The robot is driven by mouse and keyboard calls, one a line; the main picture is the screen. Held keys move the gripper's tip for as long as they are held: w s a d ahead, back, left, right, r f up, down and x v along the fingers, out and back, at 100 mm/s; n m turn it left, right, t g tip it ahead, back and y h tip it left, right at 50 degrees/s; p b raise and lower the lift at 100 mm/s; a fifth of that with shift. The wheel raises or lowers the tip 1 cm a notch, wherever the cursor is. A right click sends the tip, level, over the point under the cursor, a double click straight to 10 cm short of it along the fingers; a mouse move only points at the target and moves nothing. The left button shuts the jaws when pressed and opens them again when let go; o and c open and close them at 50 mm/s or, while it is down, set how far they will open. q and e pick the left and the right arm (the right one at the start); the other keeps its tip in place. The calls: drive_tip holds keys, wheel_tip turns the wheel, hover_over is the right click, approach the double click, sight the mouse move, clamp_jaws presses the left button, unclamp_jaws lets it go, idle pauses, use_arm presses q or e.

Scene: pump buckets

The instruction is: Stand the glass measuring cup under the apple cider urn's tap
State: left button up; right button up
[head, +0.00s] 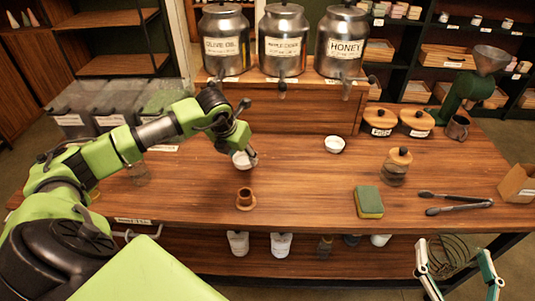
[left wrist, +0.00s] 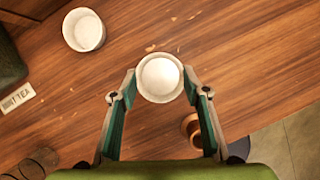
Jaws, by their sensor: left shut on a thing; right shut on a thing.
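The apple cider urn (head: 283,42) is the middle of three steel urns on a wooden stand, with its tap (head: 282,88) over the stand's front edge. My left gripper (head: 245,160) is shut on a small whitish round cup (left wrist: 160,78) above the table, in front of the stand and left of that tap. I cannot tell if this cup is glass. A clear glass vessel (head: 138,172) stands at the table's left, partly behind my arm; I cannot tell which is the measuring cup. My right gripper (head: 458,268) is low at the right, around wire loops (head: 452,258).
A brown cup (head: 245,197) stands near the front edge. A glass jar (head: 395,166), a sponge (head: 368,202) and tongs (head: 455,203) lie to the right. The table between bowl and brown cup is clear.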

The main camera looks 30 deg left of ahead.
sight(463, 250)
use_arm(q)
drive_tip(key=w+d, duration=0.1)
drive_tip(key=w, duration=0.1)
drive_tip(key=w+d+p, duration=0.1)
drive_tip(key=w+d, duration=0.2)
drive_tip(key=w, duration=0.1)
drive_tip(key=shift+w+d+p, duration=0.25)
drive_tip(key=shift+d+p, duration=0.1)
drive_tip(key=shift+d, duration=0.05)
use_arm(e)
wheel_tip(463, 250, up, 2)
drive_tip(key=shift+r, duration=0.1)
use_arm(q)
drive_tip(key=shift+s+f+p, duration=0.1)
drive_tip(key=shift+f+p, duration=0.55)
drive_tip(key=shift+f, duration=0.85)
use_arm(e)
drive_tip(key=shift+r, duration=0.7)
use_arm(q)
drive_tip(key=shift+f, duration=0.25)
use_arm(e)
drive_tip(key=shift+f, duration=0.1)
use_arm(q)
drive_tip(key=shift+f, duration=0.1)
use_arm(e)
drive_tip(key=shift+f, duration=0.1)
use_arm(q)
drive_tip(key=o, duration=1.1)
